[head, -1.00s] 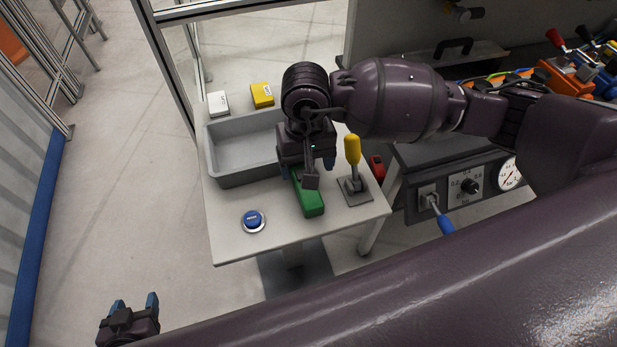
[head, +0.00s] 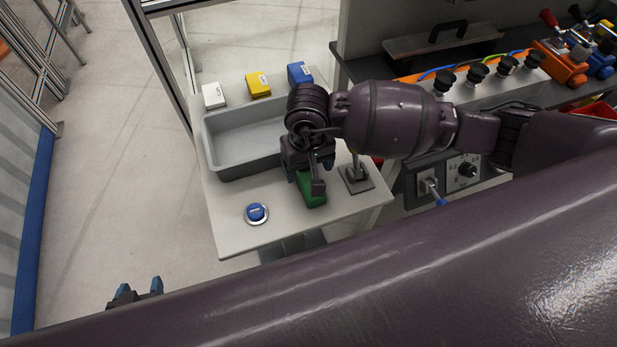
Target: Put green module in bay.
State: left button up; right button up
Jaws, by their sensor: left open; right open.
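The green module (head: 313,198) lies on the small white table, right of the blue push button. My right gripper (head: 311,172) is open and points down over its far part, hiding that part. I cannot tell whether the fingers touch it. My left gripper (head: 136,289) is open and empty at the lower left, off the table and partly cut off by my arm in front. I cannot make out the bay in this view; the drive unit's face at the right is partly covered by my arm.
The white table (head: 225,235) holds a grey tray (head: 240,168), a blue button (head: 256,212) and a lever on a plate (head: 357,180) close right of the module. White (head: 214,95), yellow (head: 258,84) and blue (head: 299,73) modules stand behind the tray. A control panel (head: 462,172) stands at right.

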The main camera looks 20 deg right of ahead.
aim_at(307, 174)
jog(key=shift+w+f+p, duration=0.1)
jog(key=shift+f+p, duration=0.2)
jog(key=shift+f, duration=1.95)
jog(key=shift+c, duration=0.4)
jog(key=c, duration=1.1)
